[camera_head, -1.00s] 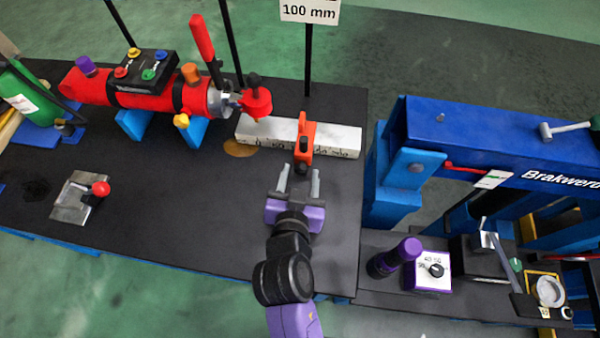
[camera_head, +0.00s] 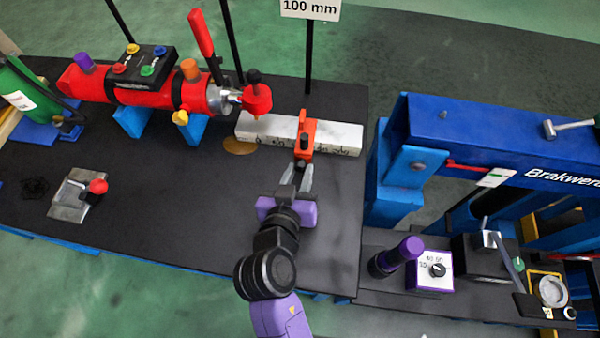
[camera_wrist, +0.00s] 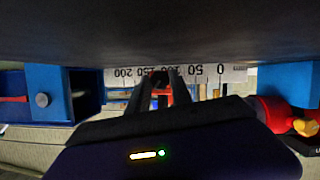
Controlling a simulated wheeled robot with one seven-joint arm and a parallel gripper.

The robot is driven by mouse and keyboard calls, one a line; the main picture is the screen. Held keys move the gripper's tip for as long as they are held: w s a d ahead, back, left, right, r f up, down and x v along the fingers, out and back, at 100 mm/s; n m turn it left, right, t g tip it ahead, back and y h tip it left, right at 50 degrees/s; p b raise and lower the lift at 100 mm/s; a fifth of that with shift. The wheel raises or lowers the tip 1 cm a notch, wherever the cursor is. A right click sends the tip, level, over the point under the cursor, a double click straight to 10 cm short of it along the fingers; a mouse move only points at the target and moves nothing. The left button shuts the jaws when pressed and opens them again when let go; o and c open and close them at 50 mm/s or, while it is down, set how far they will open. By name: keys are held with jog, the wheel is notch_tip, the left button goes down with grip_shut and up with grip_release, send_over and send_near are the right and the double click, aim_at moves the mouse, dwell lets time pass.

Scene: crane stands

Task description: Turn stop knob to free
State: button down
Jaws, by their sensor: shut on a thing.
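The orange stop (camera_head: 305,132) sits across the white ruler bar (camera_head: 345,139) at the back of the black bench. Its black stop knob faces me at the front and is mostly hidden by the fingers in the head view. In the wrist view the dark knob (camera_wrist: 160,77) shows between the fingertips, with the orange stop behind it. My gripper (camera_head: 301,168) is shut on the stop knob, reaching in from the front; its fingers also show in the wrist view (camera_wrist: 160,86). Which way the knob is turned cannot be told.
A red cylinder (camera_head: 150,97) with levers and a button box stands left of the stop. A plate with a red-knobbed lever (camera_head: 97,186) lies at the left. A blue frame (camera_head: 480,145) rises at the right. The bench between is clear.

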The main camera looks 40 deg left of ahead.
jog(key=shift+n, duration=0.4)
jog(key=c, duration=1.1)
grip_release()
jog(key=shift+c, duration=0.2)
jog(key=shift+v, duration=3.9)
jog(key=shift+a, duration=0.15)
